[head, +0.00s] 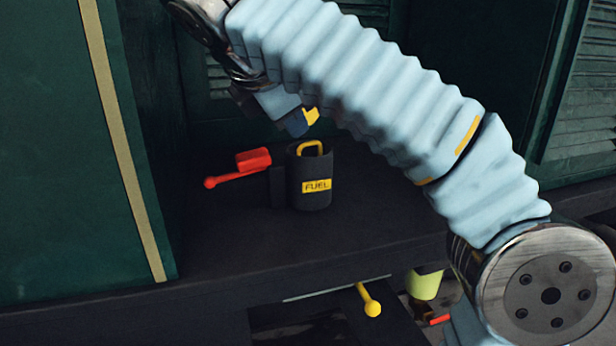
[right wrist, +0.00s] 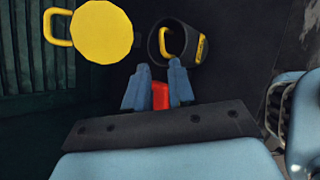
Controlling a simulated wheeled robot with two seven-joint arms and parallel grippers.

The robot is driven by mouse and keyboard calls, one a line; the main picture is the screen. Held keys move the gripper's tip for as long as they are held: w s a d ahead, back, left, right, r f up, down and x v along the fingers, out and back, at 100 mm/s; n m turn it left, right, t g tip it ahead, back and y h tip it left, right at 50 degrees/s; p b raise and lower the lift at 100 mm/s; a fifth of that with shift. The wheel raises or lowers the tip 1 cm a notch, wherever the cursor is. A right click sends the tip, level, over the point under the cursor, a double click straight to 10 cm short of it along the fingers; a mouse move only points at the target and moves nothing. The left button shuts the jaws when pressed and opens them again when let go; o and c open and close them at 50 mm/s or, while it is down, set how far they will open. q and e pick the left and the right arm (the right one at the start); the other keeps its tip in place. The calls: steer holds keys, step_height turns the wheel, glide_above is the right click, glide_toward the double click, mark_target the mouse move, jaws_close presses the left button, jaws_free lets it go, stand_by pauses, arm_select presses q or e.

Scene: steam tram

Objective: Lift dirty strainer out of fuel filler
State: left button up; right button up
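The fuel filler (head: 314,190) is a dark upright cylinder with a yellow FUEL label, standing on a dark ledge. A yellow loop handle (head: 310,147) shows at its mouth; the rest of the strainer is hidden inside. In the right wrist view the filler's open mouth (right wrist: 190,27) shows with the yellow handle (right wrist: 164,44) in it. My right gripper (head: 300,122) is just above and slightly left of the handle. Its blue fingers (right wrist: 157,86) are apart, not touching the handle. My left gripper is not in view.
A red lever (head: 233,175) sticks out left of the filler; red (right wrist: 160,96) also shows between my fingers. A yellow-knobbed lever (head: 369,301) is below the ledge. A green panel (head: 60,150) stands left.

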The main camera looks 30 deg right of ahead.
mark_target(309, 143)
steer(key=x, duration=0.4)
steer(key=b+x, duration=0.1)
steer(key=x, duration=0.3)
steer(key=shift+d+f, duration=0.25)
steer(key=shift+d, duration=0.25)
steer(key=shift+c, duration=0.2)
jaws_close()
